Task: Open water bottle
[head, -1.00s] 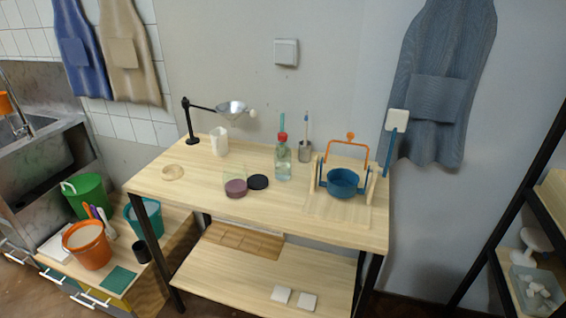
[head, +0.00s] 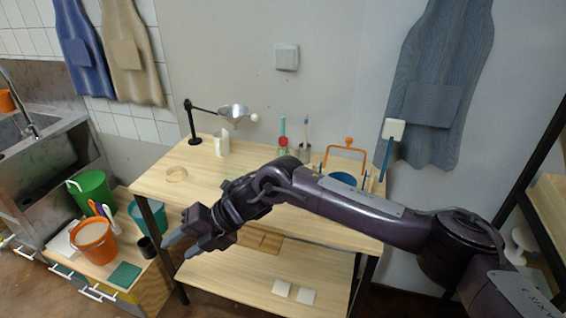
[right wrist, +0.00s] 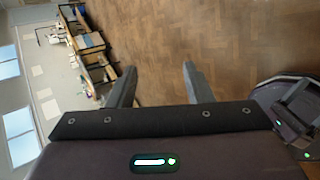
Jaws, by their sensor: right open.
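The water bottle (head: 283,142) stands on the wooden table. Only its red cap and upper part show in the head view, because my right arm hides the rest. My right gripper (head: 180,246) is in front of the table's left part, well left of the bottle and nearer to me. It is open and empty, pointing down and left. The right wrist view shows its two fingers (right wrist: 155,82) spread apart over the floor. My left gripper is not in view.
A metal cup with a brush (head: 305,152) stands beside the bottle. A lamp (head: 233,112) and white jug (head: 221,145) are at the back left. Orange bucket (head: 94,243) stands on the low cabinet.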

